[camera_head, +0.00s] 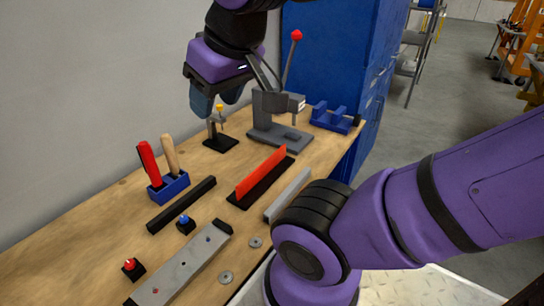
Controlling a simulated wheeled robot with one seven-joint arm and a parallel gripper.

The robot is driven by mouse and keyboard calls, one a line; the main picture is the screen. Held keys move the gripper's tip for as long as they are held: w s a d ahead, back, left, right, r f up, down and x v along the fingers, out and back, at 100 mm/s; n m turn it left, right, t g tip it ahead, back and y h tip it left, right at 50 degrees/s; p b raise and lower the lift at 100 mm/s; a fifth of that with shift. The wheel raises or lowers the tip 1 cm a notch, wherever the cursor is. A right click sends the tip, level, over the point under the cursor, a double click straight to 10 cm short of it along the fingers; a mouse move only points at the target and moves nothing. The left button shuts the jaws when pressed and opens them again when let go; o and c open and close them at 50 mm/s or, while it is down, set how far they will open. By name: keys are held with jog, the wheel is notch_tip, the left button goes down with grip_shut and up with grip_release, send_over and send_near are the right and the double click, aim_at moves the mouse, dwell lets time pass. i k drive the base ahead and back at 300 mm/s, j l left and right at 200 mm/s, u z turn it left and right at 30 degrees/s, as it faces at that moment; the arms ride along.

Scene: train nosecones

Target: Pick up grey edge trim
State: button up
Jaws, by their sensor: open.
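A slim grey bar, which looks like the grey edge trim (288,195), lies on the wooden workbench (75,255) near its right edge. My arm's round joint partly covers its near end. My gripper (217,100) is open and empty, with its dark blue fingers pointing down. It hangs above the back part of the bench, above and to the left of the trim in the picture and well apart from it.
A red strip on a black base (262,178) stands just left of the trim. A black bar (181,205), a grey plate (182,268), a blue tool holder (168,187), a lever press (278,125) and a blue fixture (335,118) also occupy the bench. A blue cabinet (325,50) stands behind.

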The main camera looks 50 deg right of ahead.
aim_at(270, 214)
jog(key=k+l+z, duration=0.1)
jog(key=z, duration=0.35)
jog(key=k+l+z, duration=0.2)
jog(key=z, duration=0.25)
